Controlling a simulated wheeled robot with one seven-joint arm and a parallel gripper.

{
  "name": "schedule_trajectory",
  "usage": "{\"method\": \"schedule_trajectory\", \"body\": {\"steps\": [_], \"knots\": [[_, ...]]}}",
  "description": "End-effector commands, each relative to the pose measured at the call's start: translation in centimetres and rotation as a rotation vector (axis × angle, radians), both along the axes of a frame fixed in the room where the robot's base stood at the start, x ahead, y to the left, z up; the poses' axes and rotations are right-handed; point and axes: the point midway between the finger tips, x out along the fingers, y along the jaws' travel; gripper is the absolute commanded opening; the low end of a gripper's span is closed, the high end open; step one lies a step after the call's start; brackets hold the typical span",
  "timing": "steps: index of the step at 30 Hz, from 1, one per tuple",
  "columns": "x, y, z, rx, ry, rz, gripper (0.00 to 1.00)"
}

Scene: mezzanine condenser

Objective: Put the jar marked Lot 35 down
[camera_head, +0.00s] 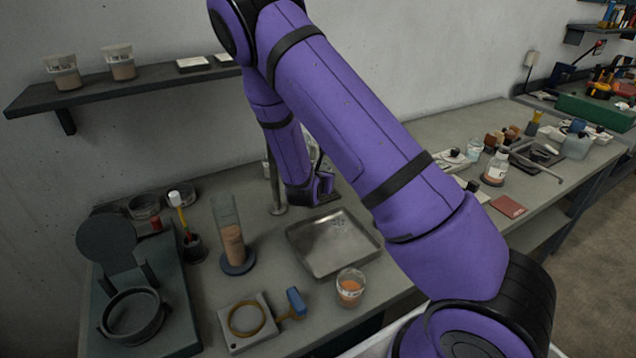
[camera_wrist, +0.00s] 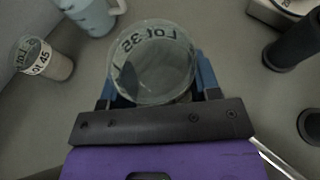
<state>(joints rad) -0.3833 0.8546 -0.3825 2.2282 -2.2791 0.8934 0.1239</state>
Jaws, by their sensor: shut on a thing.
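The jar marked Lot 35 (camera_wrist: 153,60) is clear, with dark lettering that reads upside down in the wrist view. My gripper (camera_wrist: 156,88) is shut on it, with a blue finger on each side. The jar's base is hidden, so I cannot tell whether it touches the surface below. In the head view my arm's end is over the back of the bench, and the gripper and the held jar cannot be made out there.
A jar marked Lot 45 (camera_wrist: 45,60) and a pale blue container (camera_wrist: 90,14) stand nearby. Dark cylindrical objects (camera_wrist: 292,45) are at the right. On the bench are a metal tray (camera_head: 320,258), a jar of orange material (camera_head: 350,289) and a tall cylinder (camera_head: 231,238). A wall shelf (camera_head: 150,86) holds two jars.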

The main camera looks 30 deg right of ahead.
Motion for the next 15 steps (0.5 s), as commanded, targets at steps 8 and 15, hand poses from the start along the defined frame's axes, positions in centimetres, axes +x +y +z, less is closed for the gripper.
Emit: {"method": "schedule_trajectory", "body": {"steps": [8, 15], "knots": [[2.1, -0.2, -0.2, -0.001, -0.001, 0.000, 0.28], [2.6, -0.2, -2.4, -0.002, 0.002, 0.000, 0.28]]}}
